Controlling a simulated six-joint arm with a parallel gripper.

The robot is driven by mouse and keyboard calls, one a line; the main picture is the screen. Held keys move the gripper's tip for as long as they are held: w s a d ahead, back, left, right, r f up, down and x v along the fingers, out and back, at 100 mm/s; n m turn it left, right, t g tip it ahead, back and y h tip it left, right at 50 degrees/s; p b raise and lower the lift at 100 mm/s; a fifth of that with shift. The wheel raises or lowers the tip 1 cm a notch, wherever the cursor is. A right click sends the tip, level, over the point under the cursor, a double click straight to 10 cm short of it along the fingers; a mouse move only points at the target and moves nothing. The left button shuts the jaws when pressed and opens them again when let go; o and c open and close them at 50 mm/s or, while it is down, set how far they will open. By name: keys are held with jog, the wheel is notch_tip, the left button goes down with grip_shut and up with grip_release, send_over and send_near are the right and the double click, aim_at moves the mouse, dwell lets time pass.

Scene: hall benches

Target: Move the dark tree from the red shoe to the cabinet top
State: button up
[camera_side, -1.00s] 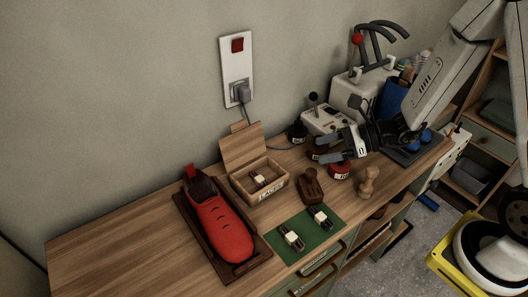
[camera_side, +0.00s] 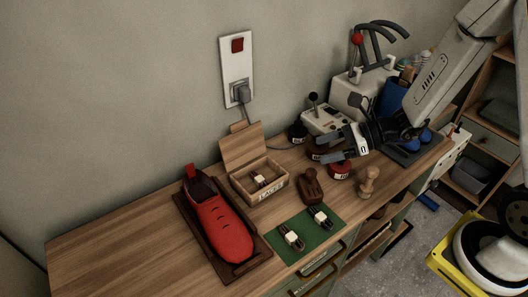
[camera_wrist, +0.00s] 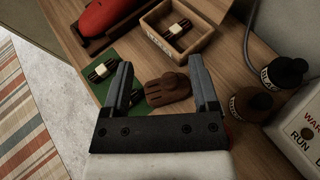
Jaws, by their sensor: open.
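The red shoe (camera_side: 221,226) lies in a dark wooden tray (camera_side: 255,275) on the wooden cabinet top (camera_side: 130,235); part of it shows in the wrist view (camera_wrist: 104,14). Its opening looks dark, and I cannot make out a tree inside. A dark brown wooden piece with a raised knob (camera_side: 311,188), possibly the dark tree, rests on the cabinet top by the green mat. In the wrist view this piece (camera_wrist: 168,90) appears between my fingers, below them and untouched. My gripper (camera_side: 323,150) is open and empty, above the bench to the right of that piece.
A lidded box (camera_side: 262,190) stands beside the shoe. The green mat (camera_side: 293,222) holds two small dark bundles with pale bands. A pale wooden knobbed piece (camera_side: 368,183), a red tin (camera_side: 340,170) and a switch box (camera_side: 322,119) crowd the right. The left end is clear.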

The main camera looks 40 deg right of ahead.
jog(key=s+a+f+n+g+h, duration=0.1)
jog(key=s+f+n+g+h, duration=0.15)
jog(key=s+n+g, duration=0.75)
jog(key=w+d+r+n+t+h, duration=0.2)
jog(key=d+n+t+h, duration=0.2)
jog(key=n, duration=1.1)
jog(key=d+h, duration=0.2)
jog(key=h, duration=0.2)
jog(key=shift+r+t, duration=0.2)
jog(key=shift+t, duration=0.2)
